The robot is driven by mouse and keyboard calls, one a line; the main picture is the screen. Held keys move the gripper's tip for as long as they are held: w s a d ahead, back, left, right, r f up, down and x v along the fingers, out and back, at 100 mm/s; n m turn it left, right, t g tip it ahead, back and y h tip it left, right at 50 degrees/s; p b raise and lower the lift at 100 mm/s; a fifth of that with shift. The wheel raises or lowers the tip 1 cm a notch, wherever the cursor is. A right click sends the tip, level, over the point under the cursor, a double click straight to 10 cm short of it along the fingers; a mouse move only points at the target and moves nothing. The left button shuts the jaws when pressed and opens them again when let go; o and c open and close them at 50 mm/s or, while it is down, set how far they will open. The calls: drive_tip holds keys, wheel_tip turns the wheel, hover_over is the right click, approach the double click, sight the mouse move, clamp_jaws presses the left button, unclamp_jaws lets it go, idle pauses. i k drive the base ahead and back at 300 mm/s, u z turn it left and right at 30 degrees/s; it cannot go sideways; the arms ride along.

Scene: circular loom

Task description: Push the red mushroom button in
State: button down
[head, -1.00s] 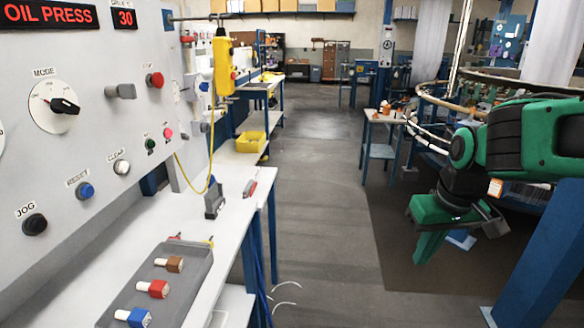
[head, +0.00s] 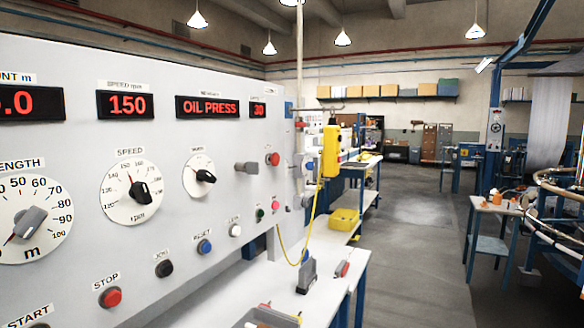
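A red button with a broad round head (head: 273,159) sits at the upper right end of the grey control panel (head: 225,142), right of a grey lever-like knob (head: 246,168). It looks like the mushroom button and stands out from the panel. A second red button, labelled STOP (head: 111,297), is low on the panel's left part; its head looks flatter. My gripper and arm are outside the head view now, so the gripper's state is hidden.
A yellow pendant (head: 332,151) hangs on a cable just right of the panel. The shelf below (head: 340,262) holds a grey tray (head: 266,316) and small items. A yellow bin (head: 344,219) stands farther back. Open floor (head: 410,260) lies right of the bench.

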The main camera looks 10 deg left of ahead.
sight(275, 159)
drive_tip(key=k, duration=0.55)
drive_tip(key=z, duration=0.35)
drive_tip(key=i, duration=1.6)
drive_tip(key=u, duration=0.35)
